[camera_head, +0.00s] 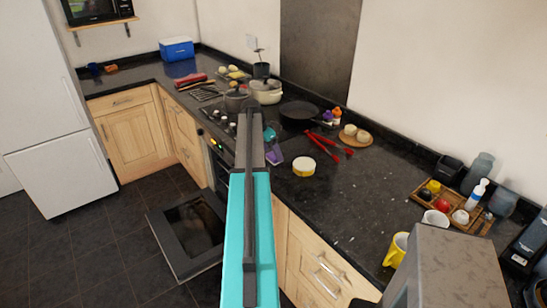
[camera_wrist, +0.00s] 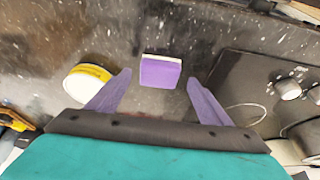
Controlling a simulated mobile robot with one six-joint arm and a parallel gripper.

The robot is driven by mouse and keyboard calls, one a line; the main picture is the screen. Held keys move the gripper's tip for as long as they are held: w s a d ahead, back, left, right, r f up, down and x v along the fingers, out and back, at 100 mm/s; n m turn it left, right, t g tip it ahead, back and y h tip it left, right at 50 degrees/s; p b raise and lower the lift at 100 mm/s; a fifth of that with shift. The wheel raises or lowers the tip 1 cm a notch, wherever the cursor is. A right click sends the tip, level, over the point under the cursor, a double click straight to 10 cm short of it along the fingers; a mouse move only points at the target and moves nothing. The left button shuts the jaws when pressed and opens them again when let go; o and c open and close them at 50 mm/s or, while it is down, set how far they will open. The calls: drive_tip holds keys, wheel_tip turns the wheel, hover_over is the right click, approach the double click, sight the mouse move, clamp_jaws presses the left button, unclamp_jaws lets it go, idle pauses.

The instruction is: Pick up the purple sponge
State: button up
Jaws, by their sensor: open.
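The purple sponge (camera_wrist: 160,72) lies on the dark counter in the wrist view, a small block with a pale layer along its far edge. My gripper (camera_wrist: 158,78) is open, with one purple finger to the left of the sponge and one to the right. The sponge shows between the fingertips, with a gap on each side; I cannot tell the height of the fingers above the counter. In the head view my arm covers much of this area, and I cannot tell a small purple patch there as sponge or finger.
A yellow and white round tin (camera_wrist: 87,82) stands just left of the left finger; it also shows in the head view (camera_head: 303,168). The cooktop (camera_wrist: 258,90) with knobs lies to the right. Red tongs (camera_head: 323,146) lie nearby. An oven door (camera_head: 190,232) hangs open below.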

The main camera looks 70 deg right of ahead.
drive_tip(key=shift+s+d+f, duration=0.15)
drive_tip(key=shift+d+f, duration=0.05)
drive_tip(key=shift+f, duration=0.4)
drive_tip(key=c, duration=1.2)
drive_tip(key=shift+r, duration=0.1)
drive_tip(key=shift+r+b, duration=0.9)
drive_tip(key=shift+r, duration=0.6)
drive_tip(key=s+a+r+b, duration=0.1)
drive_tip(key=a+b, duration=0.4)
drive_tip(key=a, duration=1.1)
drive_tip(key=shift+s+r, duration=0.15)
drive_tip(key=shift+r, duration=0.25)
